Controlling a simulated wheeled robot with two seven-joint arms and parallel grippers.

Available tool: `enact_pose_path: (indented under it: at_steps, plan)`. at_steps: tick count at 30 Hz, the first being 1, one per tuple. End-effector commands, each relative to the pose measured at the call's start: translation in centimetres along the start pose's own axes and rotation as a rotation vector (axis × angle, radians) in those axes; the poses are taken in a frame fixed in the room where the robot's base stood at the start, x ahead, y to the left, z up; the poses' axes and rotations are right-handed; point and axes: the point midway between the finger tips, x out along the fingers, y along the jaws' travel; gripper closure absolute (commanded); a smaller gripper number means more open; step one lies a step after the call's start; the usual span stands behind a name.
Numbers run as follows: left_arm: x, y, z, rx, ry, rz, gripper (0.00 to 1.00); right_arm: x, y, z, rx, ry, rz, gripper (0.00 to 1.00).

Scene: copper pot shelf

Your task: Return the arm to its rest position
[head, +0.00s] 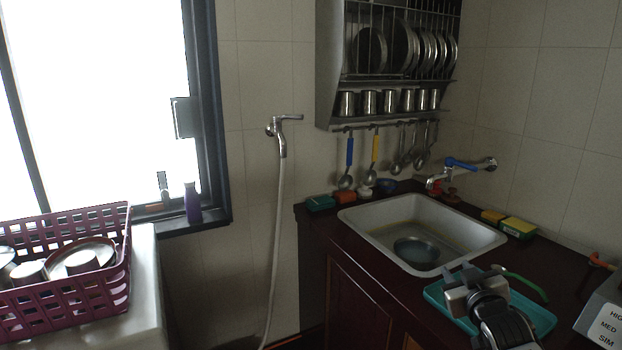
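My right gripper (466,286) and its black and grey wrist show at the lower right. The gripper is over the teal tray (535,314) on the dark counter, just in front of the sink. It is seen from behind and above, so I cannot tell whether its fingers are open or shut, or whether it touches the tray. No object shows clearly in it. My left gripper is not in view. No copper pot shows in this view.
The metal sink (374,216) holds a round pan (417,252). A dish rack (330,70) with plates and cups hangs above, with ladles below it. A tap (462,165) juts from the wall. A purple basket (66,302) of dishes stands at left. Sponges (518,227) lie right of the sink.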

Motion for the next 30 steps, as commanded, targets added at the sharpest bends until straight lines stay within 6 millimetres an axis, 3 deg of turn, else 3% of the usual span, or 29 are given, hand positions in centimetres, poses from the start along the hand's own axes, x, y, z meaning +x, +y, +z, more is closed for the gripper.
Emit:
enact_pose_path:
  at_steps: [1, 5, 8, 12, 15, 18, 21, 24, 30]
  plan:
    - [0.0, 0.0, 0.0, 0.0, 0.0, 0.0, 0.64, -1.2, -1.9, 2.2, 0.005, -0.029, -0.029, 0.67]
    - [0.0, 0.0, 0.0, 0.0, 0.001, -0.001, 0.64, -5.1, -6.3, 7.3, 0.023, -0.1, -0.1, 0.67]
    - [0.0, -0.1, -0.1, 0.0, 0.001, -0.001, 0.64, -9.5, -10.3, 11.5, 0.049, -0.169, -0.165, 0.67]
    - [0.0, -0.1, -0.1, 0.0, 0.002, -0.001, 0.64, -17.3, -15.4, 16.6, 0.103, -0.275, -0.251, 0.67]
    - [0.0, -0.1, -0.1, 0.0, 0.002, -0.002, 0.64, -22.9, -18.1, 19.0, 0.147, -0.348, -0.299, 0.67]
    - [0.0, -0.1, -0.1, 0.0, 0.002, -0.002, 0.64, -27.6, -20.0, 20.4, 0.186, -0.408, -0.331, 0.67]
    - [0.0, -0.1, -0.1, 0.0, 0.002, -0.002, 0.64, -30.6, -21.0, 21.0, 0.213, -0.448, -0.349, 0.67]
    - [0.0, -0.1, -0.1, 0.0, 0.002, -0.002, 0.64, -32.0, -21.4, 21.2, 0.227, -0.467, -0.357, 0.67]
    - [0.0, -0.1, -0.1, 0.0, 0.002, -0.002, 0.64, -32.3, -21.5, 21.2, 0.229, -0.471, -0.359, 0.67]
